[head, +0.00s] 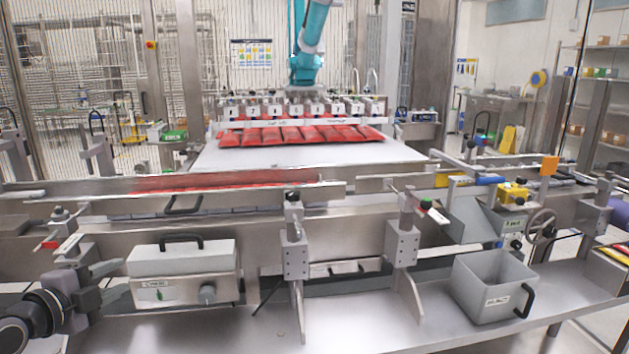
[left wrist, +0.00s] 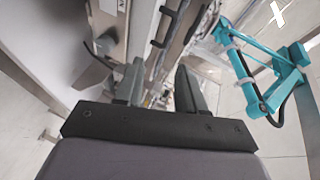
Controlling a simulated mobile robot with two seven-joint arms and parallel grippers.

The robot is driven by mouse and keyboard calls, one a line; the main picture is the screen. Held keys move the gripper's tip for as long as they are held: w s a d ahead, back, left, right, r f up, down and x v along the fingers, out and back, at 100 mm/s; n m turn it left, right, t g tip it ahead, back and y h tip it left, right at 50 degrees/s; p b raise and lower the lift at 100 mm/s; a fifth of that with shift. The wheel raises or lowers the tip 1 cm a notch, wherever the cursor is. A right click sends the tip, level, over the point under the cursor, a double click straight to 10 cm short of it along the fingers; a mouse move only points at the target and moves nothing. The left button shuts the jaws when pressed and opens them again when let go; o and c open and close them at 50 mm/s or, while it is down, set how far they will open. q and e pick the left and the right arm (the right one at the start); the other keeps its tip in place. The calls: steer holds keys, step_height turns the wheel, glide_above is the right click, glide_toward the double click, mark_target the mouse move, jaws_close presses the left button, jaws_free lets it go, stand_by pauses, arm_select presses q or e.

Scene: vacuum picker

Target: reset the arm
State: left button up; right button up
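My left gripper (head: 114,284) is low at the left of the head view, in front of the machine and beside the grey box with a black handle. Its two fingers also show in the left wrist view (left wrist: 160,88). They stand apart with a gap between them, and I see nothing held there.
The grey box (head: 185,290) and an open grey bin (head: 492,302) stand on the metal shelf (head: 360,325). Metal posts and rails cross in front of the white conveyor (head: 300,155). Red packs (head: 300,135) lie under a suction bar below a teal robot arm (head: 312,30).

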arm_select(q)
steer(key=s+d+f+n+g+p, duration=0.1)
steer(key=s+d+f+n, duration=0.2)
steer(key=f, duration=0.6)
steer(key=s+d+f+n+g+p, duration=0.1)
steer(key=s+d+f+n, duration=0.5)
steer(key=s+d+f, duration=0.2)
steer(key=s+d+f+n+g+p, duration=0.2)
steer(key=s+d+f+n, duration=0.4)
steer(key=s, duration=0.6)
step_height(320, 180, down, 3)
steer(key=shift+s+d+r, duration=0.15)
steer(key=shift+s+d, duration=0.15)
steer(key=shift+d, duration=0.6)
arm_select(e)
steer(key=r, duration=0.2)
steer(key=w+r, duration=0.1)
steer(key=r, duration=0.1)
steer(key=shift+d+r, duration=0.15)
steer(key=shift+r, duration=0.15)
